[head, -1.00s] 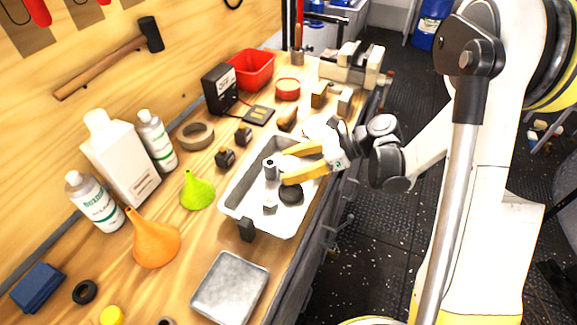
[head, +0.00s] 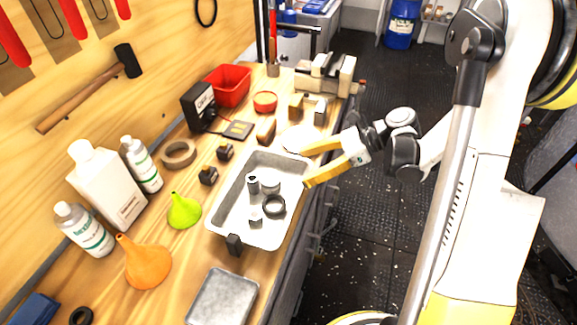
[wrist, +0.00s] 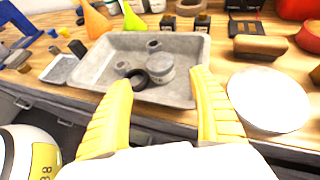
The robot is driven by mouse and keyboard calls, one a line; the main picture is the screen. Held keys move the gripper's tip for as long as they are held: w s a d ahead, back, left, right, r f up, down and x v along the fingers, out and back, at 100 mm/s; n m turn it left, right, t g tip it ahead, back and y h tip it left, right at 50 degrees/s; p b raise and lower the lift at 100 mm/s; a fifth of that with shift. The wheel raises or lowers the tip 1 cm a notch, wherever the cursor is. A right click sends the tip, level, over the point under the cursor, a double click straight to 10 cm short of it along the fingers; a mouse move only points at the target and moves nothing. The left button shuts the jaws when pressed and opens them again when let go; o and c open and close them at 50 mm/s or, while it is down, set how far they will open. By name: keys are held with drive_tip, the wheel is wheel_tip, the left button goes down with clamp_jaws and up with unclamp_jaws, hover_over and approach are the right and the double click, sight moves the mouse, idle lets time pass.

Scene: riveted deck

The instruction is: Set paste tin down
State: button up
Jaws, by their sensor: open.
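The paste tin, which I take to be the short round grey tin (head: 271,186), stands in the grey metal tray (head: 222,218). In the wrist view the tin (wrist: 160,67) is upright with a pale lid, just behind a black ring (wrist: 139,80) and close to it. My gripper (head: 297,166) is open and empty at the tray's right rim, clear of the tin. In the wrist view its yellow fingers (wrist: 161,80) are spread wide on the near side of the tray, with the tin beyond the gap.
The tray also holds a grey cylinder (head: 253,184) and a small nut-like piece (head: 256,224). A white round plate (wrist: 268,100) lies right of the tray. Funnels, bottles and a wooden block (wrist: 275,47) stand around it. The floor right of the bench is open.

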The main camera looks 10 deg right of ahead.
drive_tip(key=shift+s+d+r, duration=0.1)
drive_tip(key=shift+d+r, duration=0.2)
drive_tip(key=shift+d, duration=0.05)
drive_tip(key=s+r+n+t+h, duration=0.4)
drive_tip(key=s+r+n+h, duration=0.6)
drive_tip(key=n, duration=1)
drive_tip(key=shift+s+d+r+t+h, duration=0.25)
drive_tip(key=shift+s+h, duration=0.75)
drive_tip(key=shift+s, duration=0.85)
